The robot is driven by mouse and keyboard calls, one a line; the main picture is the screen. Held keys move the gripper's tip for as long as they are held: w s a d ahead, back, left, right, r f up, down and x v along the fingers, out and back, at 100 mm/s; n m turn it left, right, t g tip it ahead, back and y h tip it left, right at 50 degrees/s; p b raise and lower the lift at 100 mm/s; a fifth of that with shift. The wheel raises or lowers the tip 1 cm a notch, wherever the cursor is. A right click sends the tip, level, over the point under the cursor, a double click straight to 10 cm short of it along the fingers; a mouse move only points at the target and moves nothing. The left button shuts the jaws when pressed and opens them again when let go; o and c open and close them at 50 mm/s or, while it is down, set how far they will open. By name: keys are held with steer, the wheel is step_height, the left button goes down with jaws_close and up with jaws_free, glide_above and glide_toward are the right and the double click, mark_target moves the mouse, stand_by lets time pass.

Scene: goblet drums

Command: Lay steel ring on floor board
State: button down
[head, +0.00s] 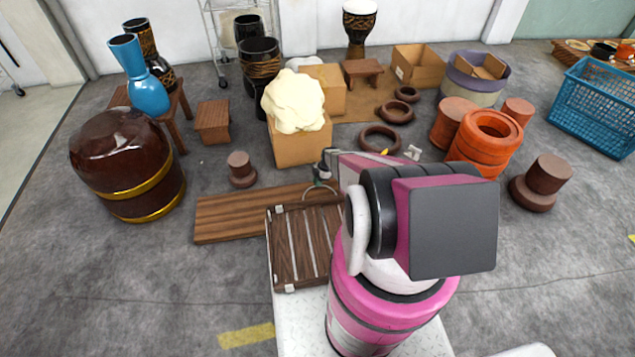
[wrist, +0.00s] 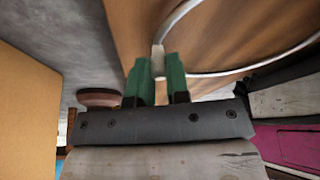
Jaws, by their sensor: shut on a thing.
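The steel ring shows in the wrist view as a thin pale hoop (wrist: 205,74), partly cut off by the frame edge. My gripper (wrist: 158,77) has its green fingers shut on the ring's rim. In the head view the ring (head: 321,187) is a small arc below my gripper (head: 320,176), near the board's right end. The floor board (head: 228,215) is a flat brown plank lying on the grey floor. It fills much of the upper wrist view (wrist: 150,25), behind the ring. I cannot tell whether the ring touches the board. My arm hides the board's right end.
A small brown turned piece (head: 241,170) and a big brown drum body (head: 125,165) are leftward. The board's left part is clear.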

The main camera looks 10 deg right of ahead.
steer(key=shift+f, duration=0.1)
steer(key=c, duration=1)
jaws_free()
steer(key=v, duration=1)
steer(key=shift+d+r, duration=0.1)
steer(key=shift+r, duration=0.3)
steer(key=s+a+r+m+h, duration=0.1)
steer(key=s+r+m, duration=0.6)
steer(key=r, duration=0.6)
steer(key=s+a+r+m+t+h, duration=0.1)
steer(key=s+r+m+h, duration=0.1)
steer(key=s+r+m, duration=0.5)
steer(key=s+a+r+m+h, duration=0.1)
steer(key=s+r+m, duration=0.6)
steer(key=r, duration=1.2)
steer(key=shift+s+a+m, duration=0.15)
steer(key=shift+s+a, duration=0.15)
steer(key=shift+s, duration=0.25)
steer(key=shift+s+a+m, duration=0.15)
steer(key=shift+s+a, duration=0.1)
steer(key=shift+s, duration=0.35)
